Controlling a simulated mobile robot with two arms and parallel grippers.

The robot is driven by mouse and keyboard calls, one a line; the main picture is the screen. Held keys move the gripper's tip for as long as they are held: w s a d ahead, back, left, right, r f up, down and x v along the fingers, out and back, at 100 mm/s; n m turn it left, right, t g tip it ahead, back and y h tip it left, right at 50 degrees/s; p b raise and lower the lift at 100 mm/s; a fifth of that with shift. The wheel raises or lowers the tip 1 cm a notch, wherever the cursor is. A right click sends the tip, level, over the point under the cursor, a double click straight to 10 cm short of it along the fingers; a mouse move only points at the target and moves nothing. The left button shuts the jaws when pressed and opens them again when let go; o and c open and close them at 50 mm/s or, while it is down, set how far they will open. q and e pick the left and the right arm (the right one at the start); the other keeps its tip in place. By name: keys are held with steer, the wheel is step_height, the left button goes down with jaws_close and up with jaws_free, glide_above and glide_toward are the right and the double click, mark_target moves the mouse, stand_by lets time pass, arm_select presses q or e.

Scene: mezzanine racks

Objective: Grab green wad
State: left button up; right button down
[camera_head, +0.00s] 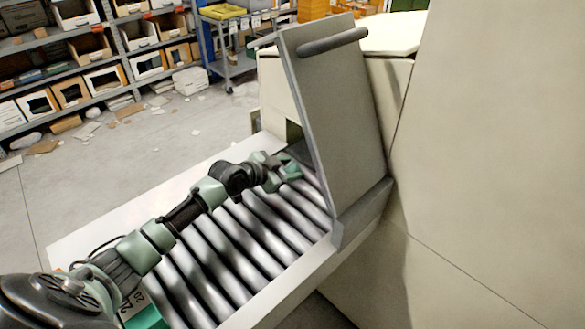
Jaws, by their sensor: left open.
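My left gripper (289,170) is at the far end of the roller conveyor (240,235), just above the rollers, close to the dark opening under the raised grey panel (335,110). Its pale green and dark fingers are apart. I cannot make out a separate green wad. Anything at or behind the fingers is too small and dark to tell from the gripper's own green parts. My right gripper is not in view.
The raised panel with a dark bar handle (333,42) stands right of the gripper, against a large beige housing (490,150). Storage racks with bins (100,80) and a cart (232,65) stand behind. Scraps litter the floor (150,140).

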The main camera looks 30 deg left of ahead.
arm_select(q)
steer(key=shift+w+f, duration=0.1)
steer(key=shift+w, duration=0.05)
steer(key=c, duration=0.9)
jaws_close()
